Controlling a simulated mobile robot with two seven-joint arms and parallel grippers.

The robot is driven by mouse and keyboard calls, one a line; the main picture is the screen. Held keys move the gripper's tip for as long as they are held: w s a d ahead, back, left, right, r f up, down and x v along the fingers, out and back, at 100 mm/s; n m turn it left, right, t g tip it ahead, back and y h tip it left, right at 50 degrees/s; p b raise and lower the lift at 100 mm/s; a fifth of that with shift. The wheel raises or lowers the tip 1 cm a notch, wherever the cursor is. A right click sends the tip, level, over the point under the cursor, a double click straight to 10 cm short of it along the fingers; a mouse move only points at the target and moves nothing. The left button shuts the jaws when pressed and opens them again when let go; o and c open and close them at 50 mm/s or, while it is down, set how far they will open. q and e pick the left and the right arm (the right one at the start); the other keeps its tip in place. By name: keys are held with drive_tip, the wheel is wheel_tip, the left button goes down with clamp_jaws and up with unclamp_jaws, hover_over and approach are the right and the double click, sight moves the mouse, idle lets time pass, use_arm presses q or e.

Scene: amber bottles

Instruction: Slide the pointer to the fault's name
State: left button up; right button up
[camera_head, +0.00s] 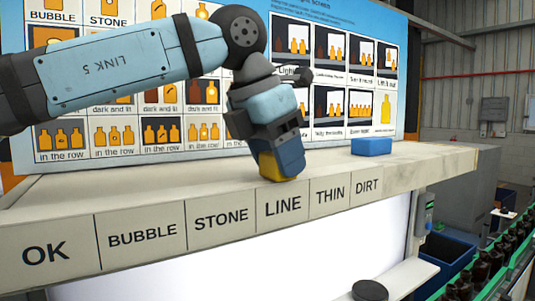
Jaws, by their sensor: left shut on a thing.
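My left gripper (279,168) reaches down to the top of a pale ledge (440,163). It is shut on a small yellow piece, likely the pointer (268,168), which is mostly hidden by the fingers. The gripper and the yellow piece are above the LINE label (283,204), toward its left half. The ledge's front face carries the labels OK (46,253), BUBBLE (142,233), STONE (221,215), LINE, THIN (330,196) and DIRT (367,187), from left to right. My right gripper is out of view.
A blue block (371,147) lies on the ledge, right of the gripper, behind DIRT. A board (150,110) with bottle pictures stands behind the ledge, partly hidden by my left arm. Below is a bright white panel (230,275). Dark bottles (483,270) stand in a row at the lower right.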

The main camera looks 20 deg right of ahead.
use_arm(q)
drive_tip(key=o, duration=1.3)
drive_tip(key=v, duration=1.4)
drive_tip(key=shift+b, duration=0.45)
drive_tip(key=shift+f, duration=0.1)
